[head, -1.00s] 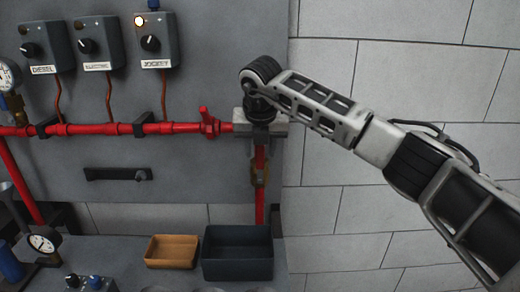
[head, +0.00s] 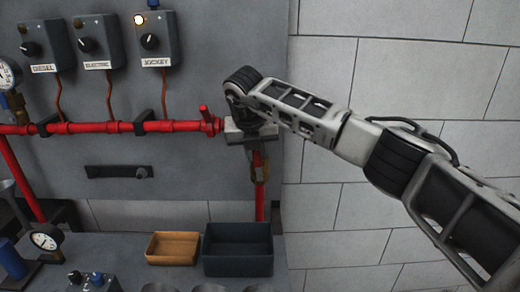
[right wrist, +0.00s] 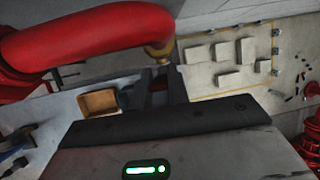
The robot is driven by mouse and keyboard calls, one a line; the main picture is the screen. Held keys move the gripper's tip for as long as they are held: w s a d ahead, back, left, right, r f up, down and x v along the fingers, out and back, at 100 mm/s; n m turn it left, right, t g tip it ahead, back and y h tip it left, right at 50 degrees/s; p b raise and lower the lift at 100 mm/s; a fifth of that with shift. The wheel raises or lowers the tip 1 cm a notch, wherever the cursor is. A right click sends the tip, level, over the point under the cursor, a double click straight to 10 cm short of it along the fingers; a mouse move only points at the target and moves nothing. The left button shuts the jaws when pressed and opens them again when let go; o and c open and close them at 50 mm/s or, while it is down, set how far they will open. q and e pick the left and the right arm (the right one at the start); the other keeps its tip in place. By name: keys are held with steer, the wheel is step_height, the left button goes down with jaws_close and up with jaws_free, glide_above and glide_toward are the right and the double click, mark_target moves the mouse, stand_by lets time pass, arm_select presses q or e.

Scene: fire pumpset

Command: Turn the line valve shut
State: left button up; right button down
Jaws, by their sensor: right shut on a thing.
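The line valve (head: 261,170) shows as a brass body on the vertical red pipe, below the red line's right end. In the right wrist view its brass part (right wrist: 160,50) sits at the end of a large red elbow. My right gripper (head: 257,152) comes in from the right and covers the pipe corner above the brass. In the right wrist view its dark fingers (right wrist: 163,84) are close together just below the brass, shut on the valve's handle. The handle is mostly hidden, so its angle cannot be told. My left gripper is not in view.
Three switch boxes labelled DIESEL (head: 46,44), ELECTRIC (head: 97,44) and JOCKEY (head: 152,42) hang on the grey panel. A tan tray (head: 172,249) and a dark bin (head: 238,252) stand below on the bench. The wall at right is clear.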

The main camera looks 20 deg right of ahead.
steer(key=h, duration=0.1)
steer(key=a+h, duration=0.1)
steer(key=a, duration=0.1)
steer(key=shift+w+f+n+g+h, duration=0.25)
steer(key=shift+w+n+g+h, duration=0.05)
steer(key=shift+h, duration=0.1)
steer(key=c, duration=1.3)
jaws_free()
steer(key=shift+c, duration=0.2)
steer(key=b+v, duration=0.2)
steer(key=v, duration=1.4)
